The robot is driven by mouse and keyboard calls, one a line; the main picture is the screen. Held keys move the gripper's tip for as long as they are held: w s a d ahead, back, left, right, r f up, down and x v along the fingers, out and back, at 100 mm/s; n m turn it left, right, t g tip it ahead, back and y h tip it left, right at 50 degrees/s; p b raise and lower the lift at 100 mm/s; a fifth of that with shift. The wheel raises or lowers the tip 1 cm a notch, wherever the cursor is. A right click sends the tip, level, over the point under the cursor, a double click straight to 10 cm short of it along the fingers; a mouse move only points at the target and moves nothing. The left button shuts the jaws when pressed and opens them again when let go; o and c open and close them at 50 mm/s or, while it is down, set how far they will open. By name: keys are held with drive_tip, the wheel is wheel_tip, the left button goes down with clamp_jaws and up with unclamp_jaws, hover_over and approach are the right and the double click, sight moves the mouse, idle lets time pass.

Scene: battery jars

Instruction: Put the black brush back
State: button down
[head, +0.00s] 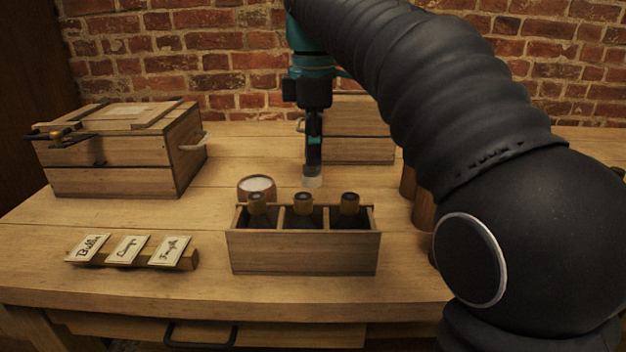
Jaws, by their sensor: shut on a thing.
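My gripper (314,140) points straight down behind the three-part wooden rack, near the middle of the table. It is shut on a slim dark thing with a pale, blunt lower end (313,182), which appears to be the black brush. The gripper hides most of its upper part. The pale end is close to the tabletop; I cannot tell whether it touches. A small round pot (257,187) with white contents stands to its left, apart from it.
The wooden rack (305,254) holds three dark, corked bottles. A wooden chest (120,152) with dark fittings stands left, another box (360,149) behind my gripper. Labelled cards (127,249) lean on a holder front left. Brown cylinders (424,211) stand right, partly behind my arm.

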sight(313, 174)
drive_tip(key=shift+f+b, duration=0.5)
drive_tip(key=shift+f, duration=2.05)
drive_tip(key=shift+f, duration=0.1)
drive_tip(key=c, duration=1.1)
unclamp_jaws()
drive_tip(key=shift+c, duration=0.2)
wheel_tip(313, 174, up, 12)
drive_tip(key=shift+r+p, duration=0.1)
drive_tip(key=shift+p, duration=0.75)
